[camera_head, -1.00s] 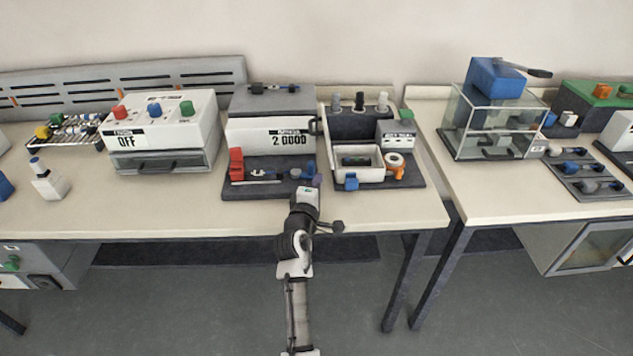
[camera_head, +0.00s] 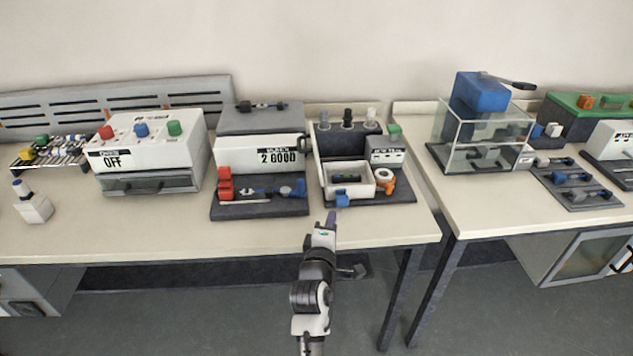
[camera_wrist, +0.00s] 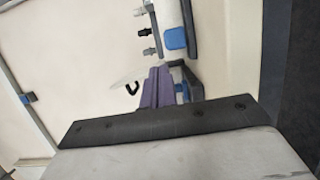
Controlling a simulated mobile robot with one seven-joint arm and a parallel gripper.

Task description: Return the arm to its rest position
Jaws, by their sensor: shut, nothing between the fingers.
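My gripper (camera_head: 331,218) is at the front edge of the middle table in the head view, with my arm reaching up from the bottom of the picture. Its purple fingers show in the wrist view (camera_wrist: 158,88), shut together with nothing between them. The gripper is apart from the devices on the table and in front of the gap below the grey-based tray station. The rest position itself is not marked in any view.
Behind my gripper stand a tray station (camera_head: 346,180) and a white unit reading "2 GOOD" (camera_head: 262,155). A white box reading "OFF" (camera_head: 150,150) is at left. A glass case (camera_head: 485,140) stands on the right table. The floor in front is clear.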

